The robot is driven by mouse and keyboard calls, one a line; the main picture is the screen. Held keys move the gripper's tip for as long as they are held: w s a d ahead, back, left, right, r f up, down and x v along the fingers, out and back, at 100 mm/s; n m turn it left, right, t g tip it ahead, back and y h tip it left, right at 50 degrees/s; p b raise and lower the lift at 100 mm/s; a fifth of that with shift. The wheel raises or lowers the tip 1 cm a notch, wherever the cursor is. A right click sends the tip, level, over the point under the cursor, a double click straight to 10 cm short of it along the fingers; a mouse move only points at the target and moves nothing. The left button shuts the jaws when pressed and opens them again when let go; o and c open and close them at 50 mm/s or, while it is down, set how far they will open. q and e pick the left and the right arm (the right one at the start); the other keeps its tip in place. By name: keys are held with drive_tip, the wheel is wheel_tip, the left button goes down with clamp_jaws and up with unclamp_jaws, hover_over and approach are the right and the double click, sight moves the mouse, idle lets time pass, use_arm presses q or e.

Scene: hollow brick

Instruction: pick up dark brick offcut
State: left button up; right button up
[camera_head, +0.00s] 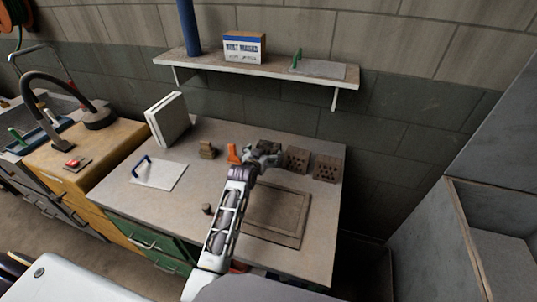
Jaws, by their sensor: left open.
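My left arm reaches up from the bottom middle, and my left gripper (263,154) is open over the back of the worktop (190,208). A small dark block (207,209), which may be the dark brick offcut, lies left of my arm near the front of the worktop, apart from the gripper. Two brown hollow bricks with holes, one nearer (297,159) and one farther right (327,168), stand just right of the gripper. What lies directly under the fingers is hard to tell. My right gripper is not in view.
An orange object (233,153) and a tan block (207,150) stand left of the gripper. A brown board (277,213) lies to the right of my arm. A white plate with a blue handle (160,174) lies left. A shelf (230,66) hangs above.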

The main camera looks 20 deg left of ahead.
sight(267, 150)
use_arm(q)
drive_tip(key=shift+w, duration=0.15)
drive_tip(key=shift+d+r+x, duration=0.1)
drive_tip(key=shift+x, duration=0.6)
drive_tip(key=shift+d+r+x, duration=0.1)
drive_tip(key=shift+x, duration=1.75)
drive_tip(key=c, duration=1.1)
